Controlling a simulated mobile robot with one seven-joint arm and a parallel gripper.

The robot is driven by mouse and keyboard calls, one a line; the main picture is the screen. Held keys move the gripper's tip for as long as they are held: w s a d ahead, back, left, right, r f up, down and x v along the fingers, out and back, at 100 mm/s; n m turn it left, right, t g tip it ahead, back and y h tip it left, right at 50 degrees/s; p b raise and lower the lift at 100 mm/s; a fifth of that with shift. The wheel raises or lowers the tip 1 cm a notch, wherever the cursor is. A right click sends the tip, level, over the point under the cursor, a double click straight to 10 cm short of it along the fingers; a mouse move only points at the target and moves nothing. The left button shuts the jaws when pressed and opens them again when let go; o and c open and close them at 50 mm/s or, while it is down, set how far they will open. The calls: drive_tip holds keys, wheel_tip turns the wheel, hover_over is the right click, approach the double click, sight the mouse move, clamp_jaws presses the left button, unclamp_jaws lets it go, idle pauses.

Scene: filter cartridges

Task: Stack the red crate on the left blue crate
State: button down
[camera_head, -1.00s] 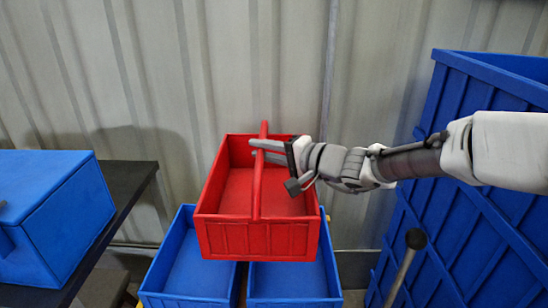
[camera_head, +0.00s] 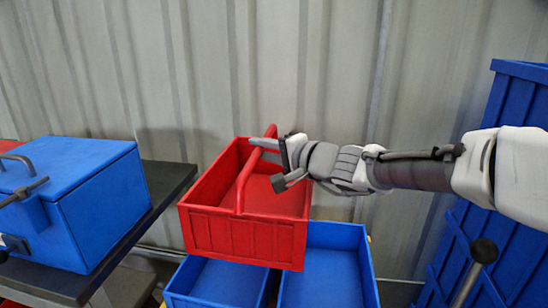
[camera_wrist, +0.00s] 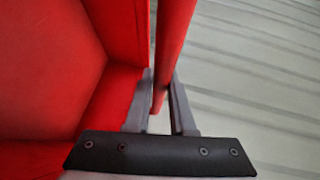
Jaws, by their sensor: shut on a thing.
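The red crate (camera_head: 240,230) is an open box with a red bar handle (camera_head: 246,176) over its middle. My gripper (camera_head: 268,148) comes from the right and is shut on that handle; the wrist view shows the handle between both fingers (camera_wrist: 162,105). The crate hangs slightly tilted in the head view and appears empty. Below it are two open blue crates side by side, the left blue crate (camera_head: 215,282) and the right blue crate (camera_head: 330,275). The red crate hides the back of the left one and a corner of the right one. I cannot tell the gap in height.
A blue box with a lid and handle (camera_head: 85,190) stands on a dark table (camera_head: 165,185) at the left. A tall blue container (camera_head: 515,115) stands at the right behind my arm. A corrugated wall (camera_head: 220,70) closes off the back.

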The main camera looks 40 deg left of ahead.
drive_tip(key=s+a, duration=0.4)
drive_tip(key=a, duration=0.3)
drive_tip(key=shift+s+a+r+b, duration=0.15)
drive_tip(key=shift+s+a+b, duration=0.05)
drive_tip(key=shift+a+b, duration=0.15)
idle(0.9)
